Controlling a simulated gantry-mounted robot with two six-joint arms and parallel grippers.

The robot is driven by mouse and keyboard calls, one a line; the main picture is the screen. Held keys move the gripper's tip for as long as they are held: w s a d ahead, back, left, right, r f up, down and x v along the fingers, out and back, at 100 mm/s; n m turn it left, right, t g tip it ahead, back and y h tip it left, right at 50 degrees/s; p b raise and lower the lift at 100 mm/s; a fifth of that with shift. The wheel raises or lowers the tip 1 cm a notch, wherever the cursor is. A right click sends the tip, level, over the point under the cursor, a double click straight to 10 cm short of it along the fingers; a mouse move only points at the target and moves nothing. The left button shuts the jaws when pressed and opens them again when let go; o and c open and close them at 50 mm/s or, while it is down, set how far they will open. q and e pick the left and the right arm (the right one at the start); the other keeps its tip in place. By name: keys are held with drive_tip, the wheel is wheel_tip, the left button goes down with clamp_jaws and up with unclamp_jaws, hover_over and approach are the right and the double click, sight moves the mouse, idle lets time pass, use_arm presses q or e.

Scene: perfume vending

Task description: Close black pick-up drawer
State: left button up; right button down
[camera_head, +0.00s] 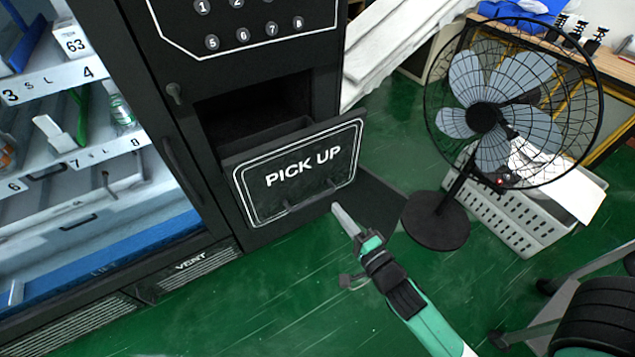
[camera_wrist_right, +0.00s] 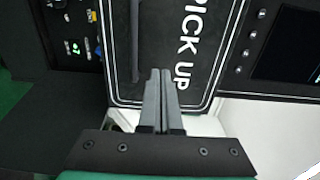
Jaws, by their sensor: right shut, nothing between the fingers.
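The black pick-up drawer (camera_head: 300,172) is in the front of the black vending machine, with white "PICK UP" lettering and a handle low on its face. It is tilted outward at the top, and a dark opening shows above and behind it. My right gripper (camera_head: 338,208) is shut and empty near the drawer's lower right corner. In the right wrist view the shut fingers (camera_wrist_right: 160,75) point at the drawer face (camera_wrist_right: 195,80), beside the handle (camera_wrist_right: 134,40). I cannot tell whether they touch it. My left gripper is not in view.
A standing fan (camera_head: 483,115) is right of the machine, with its round base (camera_head: 436,222) on the green floor. A grey crate (camera_head: 510,205) sits behind it. Black wheels are at lower right. The floor in front of the machine is clear.

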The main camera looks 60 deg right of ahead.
sight(311, 177)
drive_tip(key=p+x, duration=0.1)
drive_tip(key=x, duration=0.9)
drive_tip(key=shift+w+d+r, duration=0.1)
drive_tip(key=shift+w, duration=0.2)
